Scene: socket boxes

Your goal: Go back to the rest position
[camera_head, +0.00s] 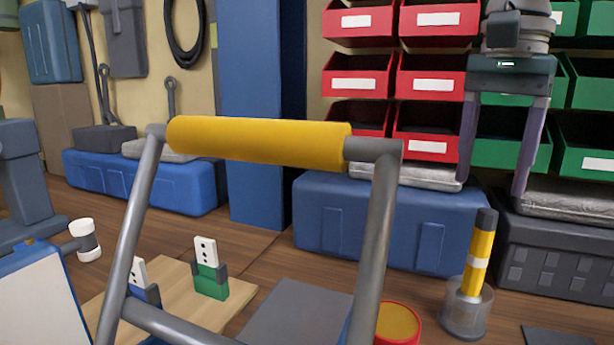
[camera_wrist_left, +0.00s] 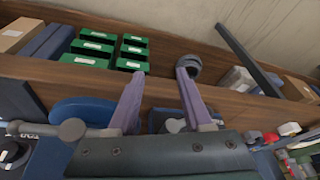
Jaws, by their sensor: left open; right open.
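My right gripper (camera_head: 490,187) hangs at the upper right of the head view. Its two purple-grey fingers point down, spread apart, with nothing between them. It is in front of the red and green bins and above the yellow-and-black tool. My left gripper (camera_wrist_left: 161,76) shows only in the left wrist view, its two fingers apart and empty. Beyond its fingertips are a wooden shelf edge (camera_wrist_left: 225,98) and a dark round thing. A green socket box (camera_head: 211,283) and a blue socket box (camera_head: 148,293), each with a white plate, stand on a wooden board (camera_head: 180,285).
A grey tube frame with a yellow handle (camera_head: 258,142) crosses the head view's middle. A yellow-and-black tool (camera_head: 480,255) stands in a clear holder (camera_head: 466,312). A red-rimmed round container (camera_head: 398,322) is nearby. Blue boxes (camera_head: 385,222) line the back. Green bins (camera_wrist_left: 88,52) sit on the shelf.

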